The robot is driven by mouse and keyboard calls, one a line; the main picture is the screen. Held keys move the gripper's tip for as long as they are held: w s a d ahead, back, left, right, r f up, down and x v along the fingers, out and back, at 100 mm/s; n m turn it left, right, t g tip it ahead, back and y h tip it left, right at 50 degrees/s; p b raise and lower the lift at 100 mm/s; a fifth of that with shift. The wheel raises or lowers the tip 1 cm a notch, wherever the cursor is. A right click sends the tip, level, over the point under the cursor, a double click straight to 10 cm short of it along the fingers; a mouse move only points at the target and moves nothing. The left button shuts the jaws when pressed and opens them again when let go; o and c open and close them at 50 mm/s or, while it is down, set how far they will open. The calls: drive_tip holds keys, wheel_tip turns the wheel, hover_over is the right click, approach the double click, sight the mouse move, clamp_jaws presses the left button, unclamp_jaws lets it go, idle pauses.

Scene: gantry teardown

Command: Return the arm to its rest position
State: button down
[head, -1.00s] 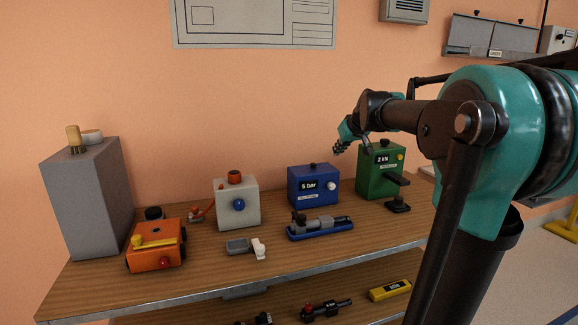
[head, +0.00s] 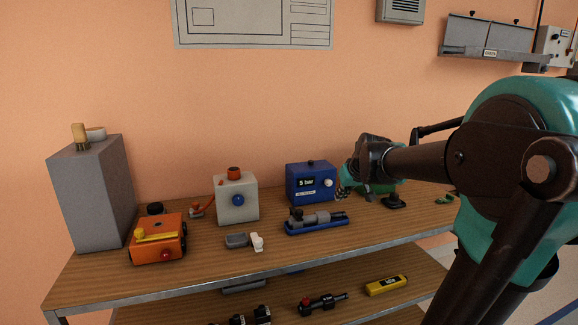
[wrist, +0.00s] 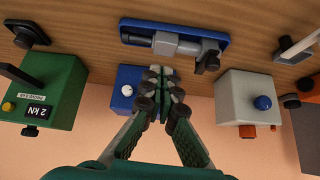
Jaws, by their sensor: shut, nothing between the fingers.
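My gripper (head: 345,190) is in front of the right side of the blue 5 bar box (head: 310,182) in the head view, above the bench and apart from its top. In the wrist view my gripper (wrist: 160,92) has its fingers together with nothing between them, and it covers part of the blue box (wrist: 124,84). My arm reaches in from the right and hides most of the green 2 kN box (head: 378,187). That green box shows plainly at the left of the wrist view (wrist: 56,88).
On the wooden bench (head: 190,270) stand a tall grey block (head: 92,195), an orange device (head: 157,240), a pale box with a blue knob (head: 236,200) and a blue-based clamp (head: 317,222). A lower shelf (head: 270,303) holds tools. Wall cabinets (head: 490,32) hang upper right.

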drive_tip(key=s+d+f+m+g+h, duration=0.2)
drive_tip(key=s+f+g, duration=0.1)
drive_tip(key=s+f, duration=1.8)
drive_tip(key=s, duration=0.4)
drive_tip(key=shift+d+f+m, duration=0.15)
drive_tip(key=shift+f+m, duration=0.05)
drive_tip(key=shift+m, duration=0.1)
drive_tip(key=c, duration=2.2)
unclamp_jaws()
